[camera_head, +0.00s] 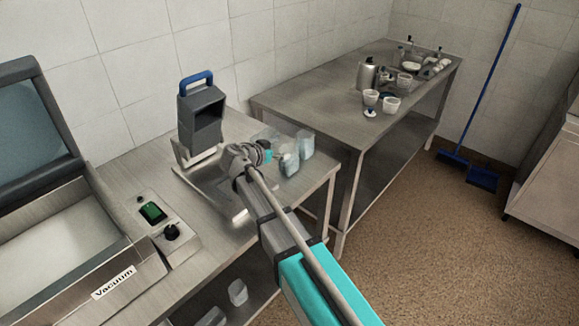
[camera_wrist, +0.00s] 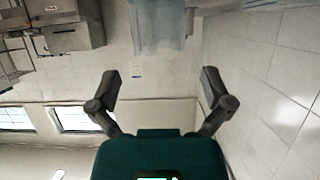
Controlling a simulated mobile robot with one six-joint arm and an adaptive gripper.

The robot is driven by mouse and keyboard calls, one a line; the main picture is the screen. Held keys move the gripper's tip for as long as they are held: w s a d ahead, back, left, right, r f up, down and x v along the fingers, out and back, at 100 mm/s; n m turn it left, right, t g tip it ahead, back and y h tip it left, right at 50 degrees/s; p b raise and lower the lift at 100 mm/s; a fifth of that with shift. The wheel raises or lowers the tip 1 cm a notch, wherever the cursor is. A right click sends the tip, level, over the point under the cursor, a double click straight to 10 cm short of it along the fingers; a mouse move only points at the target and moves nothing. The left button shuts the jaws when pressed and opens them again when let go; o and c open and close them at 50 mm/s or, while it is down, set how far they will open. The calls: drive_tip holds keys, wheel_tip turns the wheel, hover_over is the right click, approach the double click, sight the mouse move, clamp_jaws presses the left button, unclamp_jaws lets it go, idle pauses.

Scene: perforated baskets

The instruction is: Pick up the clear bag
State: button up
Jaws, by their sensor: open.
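Clear, pale bluish items stand on the near steel table, just beyond and right of my wrist in the head view: one (camera_head: 306,144) at the right and one (camera_head: 289,164) nearer. I cannot tell for sure which is the clear bag. In the wrist view a translucent pale blue thing (camera_wrist: 160,28) hangs into the top middle, beyond my fingertips and apart from them. My gripper (camera_wrist: 160,82) is open, its two fingers wide apart with nothing between them. In the head view my wrist hides most of the gripper and part of the clear items.
A vacuum machine (camera_head: 100,262) with raised lid fills the left. A grey device with a blue handle (camera_head: 200,118) stands close left of my wrist.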

sight(288, 147)
drive_tip(key=shift+w+d, duration=0.1)
idle(0.3)
drive_tip(key=shift+b+x, duration=0.8)
drive_tip(key=shift+x, duration=1.8)
drive_tip(key=shift+d+r, duration=0.1)
drive_tip(key=shift+r, duration=0.1)
drive_tip(key=c, duration=1.1)
drive_tip(key=shift+r, duration=0.1)
